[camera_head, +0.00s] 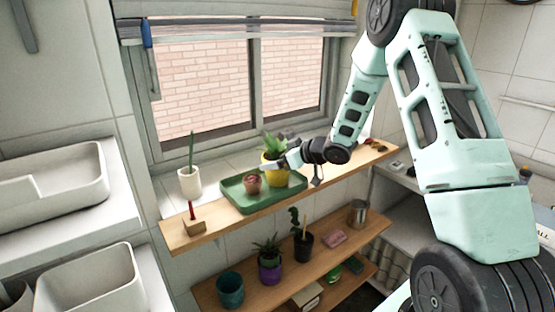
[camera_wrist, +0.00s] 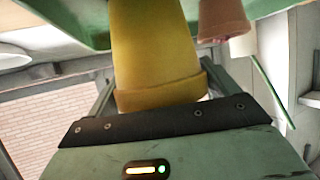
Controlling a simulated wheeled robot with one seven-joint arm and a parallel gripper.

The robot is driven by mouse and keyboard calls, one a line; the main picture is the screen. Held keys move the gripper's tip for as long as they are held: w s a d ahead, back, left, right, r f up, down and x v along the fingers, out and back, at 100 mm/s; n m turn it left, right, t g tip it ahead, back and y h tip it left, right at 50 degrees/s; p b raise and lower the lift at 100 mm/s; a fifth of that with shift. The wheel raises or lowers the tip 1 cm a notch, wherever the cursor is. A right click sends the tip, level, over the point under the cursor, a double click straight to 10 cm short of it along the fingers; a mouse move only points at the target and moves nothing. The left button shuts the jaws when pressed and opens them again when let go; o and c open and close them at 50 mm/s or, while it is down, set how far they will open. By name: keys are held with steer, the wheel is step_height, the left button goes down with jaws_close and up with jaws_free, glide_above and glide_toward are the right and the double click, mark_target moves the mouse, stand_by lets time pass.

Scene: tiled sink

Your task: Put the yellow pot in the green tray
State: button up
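The yellow pot (camera_head: 271,175), with a green plant in it, is upright at the right end of the green tray (camera_head: 236,193). In the wrist view the yellow pot (camera_wrist: 155,50) fills the middle, its base end toward the green tray (camera_wrist: 75,30). My gripper (camera_head: 287,162) is at the pot's right side in the head view. In the wrist view my gripper (camera_wrist: 160,92) has a finger on each side of the pot, close to its rim. Whether the fingers press on it, I cannot tell. Contact between pot base and tray is hidden.
A small reddish pot (camera_head: 252,184) is in the tray, left of the yellow pot. A white pot (camera_head: 189,183) stands on the sill to the left. The wooden shelf (camera_head: 345,171) carries the tray. A lower shelf (camera_head: 262,298) holds several pots. The window is behind.

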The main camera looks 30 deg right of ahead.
steer(key=shift+o, duration=0.9)
steer(key=shift+r, duration=0.25)
steer(key=shift+s+d, duration=0.25)
steer(key=b+v, duration=0.1)
steer(key=v, duration=1)
steer(key=shift+s+b, duration=0.15)
steer(key=shift+b, duration=0.25)
